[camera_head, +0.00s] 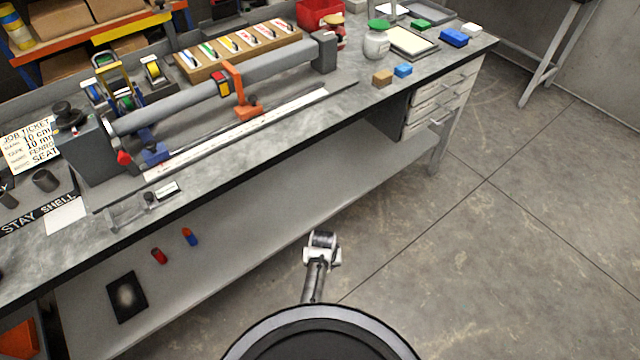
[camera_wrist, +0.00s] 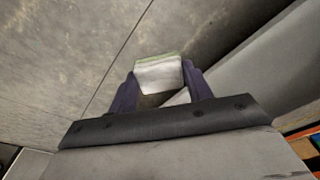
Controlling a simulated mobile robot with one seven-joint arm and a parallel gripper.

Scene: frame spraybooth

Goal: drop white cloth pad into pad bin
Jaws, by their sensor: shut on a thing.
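A white cloth pad (camera_wrist: 158,77) with a pale green upper edge is between the two dark fingers of my gripper (camera_wrist: 160,88) in the wrist view. My gripper is shut on it, with bare floor behind. In the head view my arm's end (camera_head: 322,248) is in front of the bench, beside the lower shelf's edge; its fingers and the pad cannot be made out there. No container is clearly marked as the pad bin. A red open bin (camera_head: 319,12) stands at the back of the bench, far from my gripper.
The lower shelf (camera_head: 250,235) holds few items. The floor (camera_head: 480,270) at right is clear.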

